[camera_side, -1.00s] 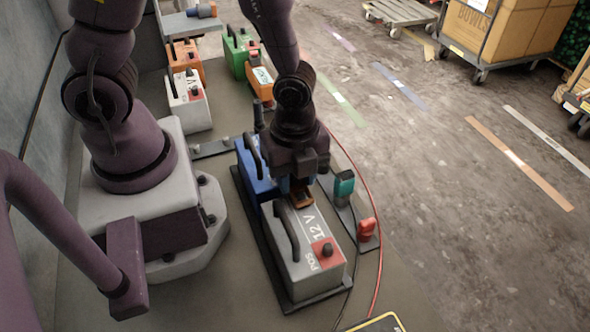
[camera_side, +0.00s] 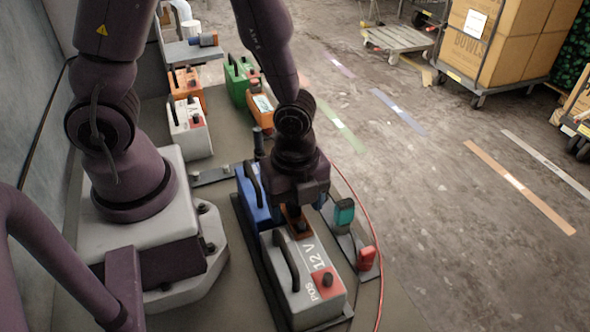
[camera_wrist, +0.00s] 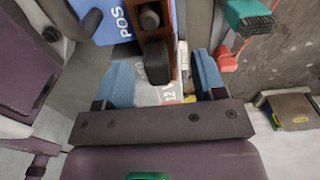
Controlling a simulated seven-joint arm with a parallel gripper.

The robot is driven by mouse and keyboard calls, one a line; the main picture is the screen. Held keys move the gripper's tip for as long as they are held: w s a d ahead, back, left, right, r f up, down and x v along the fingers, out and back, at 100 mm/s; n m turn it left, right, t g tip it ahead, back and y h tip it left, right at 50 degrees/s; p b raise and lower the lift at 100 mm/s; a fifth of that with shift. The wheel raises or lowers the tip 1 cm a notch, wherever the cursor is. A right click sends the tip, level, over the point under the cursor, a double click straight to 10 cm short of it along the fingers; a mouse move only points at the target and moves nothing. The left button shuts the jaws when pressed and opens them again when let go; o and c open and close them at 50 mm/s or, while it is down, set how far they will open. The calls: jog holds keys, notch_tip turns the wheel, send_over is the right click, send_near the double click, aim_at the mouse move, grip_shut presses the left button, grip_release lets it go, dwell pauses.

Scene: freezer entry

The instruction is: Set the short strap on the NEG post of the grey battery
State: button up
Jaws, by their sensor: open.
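The grey battery (camera_side: 295,285) stands at the front, with a black handle, "12 V" and "POS" lettering, and a red patch around its near post. Its NEG post cannot be made out. The short strap, a brown-orange piece (camera_side: 298,222) with a dark block on top, lies at the junction of the grey and blue batteries.
The blue battery (camera_side: 248,197) stands directly behind the grey one. Teal (camera_side: 344,212) and red (camera_side: 366,258) clamp-like pieces stand on a plate to the right, with a red cable alongside. White, orange and green batteries stand farther back. Open floor lies to the right.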

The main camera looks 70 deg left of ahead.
notch_tip(320, 180, up, 12)
dwell(0.4)
jog(key=shift+f, duration=0.1)
jog(key=s+a+r+n+t, duration=0.1)
jog(key=a+r+n, duration=0.3)
jog(key=n, duration=0.5)
jog(key=s+a+r+n+t, duration=0.2)
jog(key=a+r+n+t, duration=0.1)
jog(key=r+n, duration=0.5)
jog(key=shift+s+a+r+n+t, duration=0.2)
jog(key=shift+s+a+n+t, duration=0.25)
jog(key=shift+t, duration=0.35)
